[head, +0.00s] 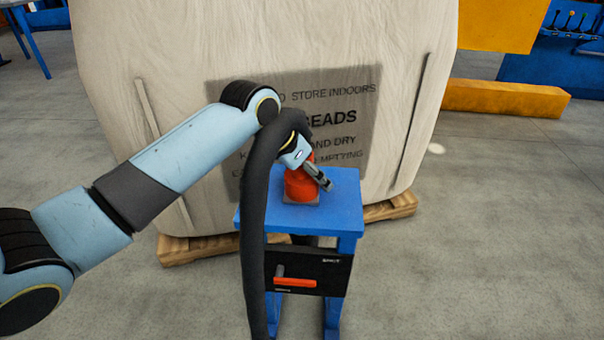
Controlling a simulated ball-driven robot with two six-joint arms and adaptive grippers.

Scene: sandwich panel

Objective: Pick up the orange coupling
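The orange coupling (300,187) stands upright on a small dark plate on top of a blue stand (345,205). A thick black hose (254,230) rises in front of the stand and bends over behind my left wrist toward the coupling's top; the join is hidden. My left gripper (321,178) is at the coupling's upper right side, overlapping it in the view. Its fingers are small and partly hidden, so I cannot tell whether they are open or shut on it. My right gripper is out of view.
A black panel with an orange handle (295,282) is on the stand's front. A large pale sack (420,40) on a wooden pallet (195,248) stands close behind. A yellow beam (505,98) lies at the upper right. The grey floor at right is clear.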

